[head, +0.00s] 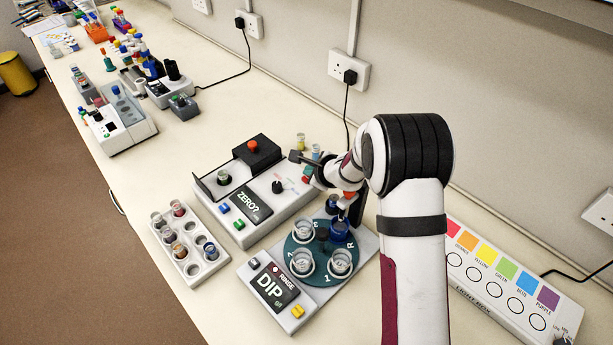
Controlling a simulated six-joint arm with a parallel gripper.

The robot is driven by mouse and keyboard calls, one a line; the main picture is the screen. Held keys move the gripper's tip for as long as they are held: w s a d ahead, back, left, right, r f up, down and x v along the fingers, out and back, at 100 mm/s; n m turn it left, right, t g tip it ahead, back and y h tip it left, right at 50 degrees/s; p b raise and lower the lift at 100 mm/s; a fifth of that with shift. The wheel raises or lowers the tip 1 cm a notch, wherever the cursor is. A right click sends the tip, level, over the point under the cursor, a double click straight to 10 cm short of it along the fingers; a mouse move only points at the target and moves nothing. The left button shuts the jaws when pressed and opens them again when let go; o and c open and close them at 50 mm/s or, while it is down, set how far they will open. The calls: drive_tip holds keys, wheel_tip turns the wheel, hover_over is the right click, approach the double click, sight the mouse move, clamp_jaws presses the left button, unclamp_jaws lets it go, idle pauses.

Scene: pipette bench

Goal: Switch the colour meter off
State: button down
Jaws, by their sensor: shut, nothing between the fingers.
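The white colour meter (262,207) stands at mid-bench in the head view, and its dark screen (246,207) reads "ZERO?". It has a blue and a green button at its front, a black knob (277,187) and a black block with a red top (254,148) at the back. A vial (223,177) stands in its left end. My arm hides part of the meter's right end. I cannot tell which control is the power switch.
A colour light box (505,285) lies to the right. Wall sockets and a cable (346,105) are behind.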

drive_tip(key=shift+f, duration=0.5)
idle(0.4)
drive_tip(key=shift+r, duration=0.95)
wheel_tip(320, 180, up, 6)
